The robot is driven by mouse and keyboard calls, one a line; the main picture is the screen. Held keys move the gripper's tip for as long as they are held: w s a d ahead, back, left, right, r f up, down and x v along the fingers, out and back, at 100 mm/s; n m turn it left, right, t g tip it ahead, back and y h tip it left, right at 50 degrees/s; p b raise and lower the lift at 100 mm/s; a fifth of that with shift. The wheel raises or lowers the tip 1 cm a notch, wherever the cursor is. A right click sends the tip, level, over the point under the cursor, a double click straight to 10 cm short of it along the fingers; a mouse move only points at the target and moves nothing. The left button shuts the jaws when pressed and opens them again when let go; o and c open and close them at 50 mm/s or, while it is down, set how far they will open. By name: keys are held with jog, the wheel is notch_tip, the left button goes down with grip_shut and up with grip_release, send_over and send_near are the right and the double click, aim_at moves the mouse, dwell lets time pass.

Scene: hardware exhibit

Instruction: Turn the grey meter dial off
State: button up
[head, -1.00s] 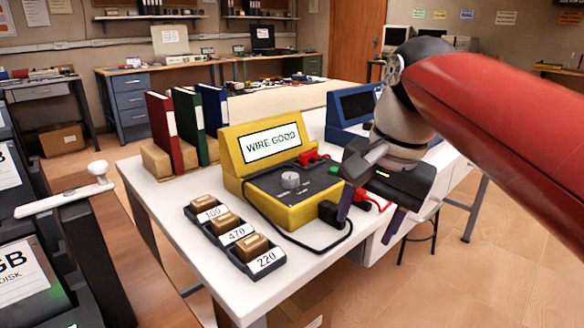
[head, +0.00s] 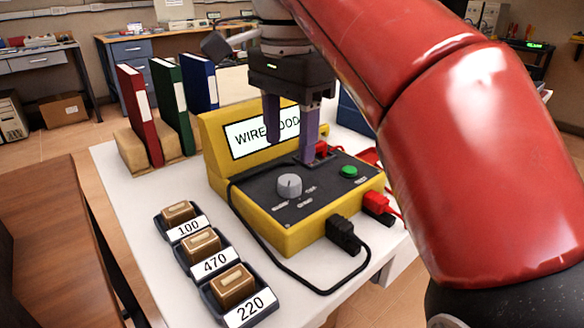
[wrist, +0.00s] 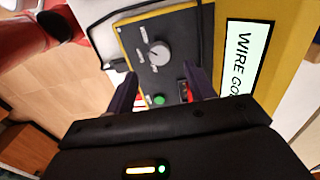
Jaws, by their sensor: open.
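The grey meter dial (head: 290,186) is a round knob on the dark top panel of the yellow meter (head: 270,236), with small labels around it. The meter's screen (head: 245,138) reads "WIRE GOOD", partly hidden by my gripper. My gripper (head: 289,152) points down above the back of the panel, behind and above the dial, with its two purple fingers apart and nothing between them. In the wrist view the dial (wrist: 160,54) lies beyond the fingertips of my open gripper (wrist: 160,78). Its pointer setting is too small to read surely.
A green button (head: 349,171) and a red part (head: 322,149) sit on the panel near the fingers. Black (head: 343,234) and red (head: 379,207) plugs with cables stick out in front. Trays labelled 100, 470 and 220 (head: 251,309) and binders (head: 138,115) stand left.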

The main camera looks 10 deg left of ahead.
aim_at(290, 180)
notch_tip(290, 180, down, 6)
jog(key=shift+f+b, duration=0.1)
jog(key=shift+b, duration=0.85)
jog(key=shift+c, duration=0.3)
jog(key=c, duration=0.9)
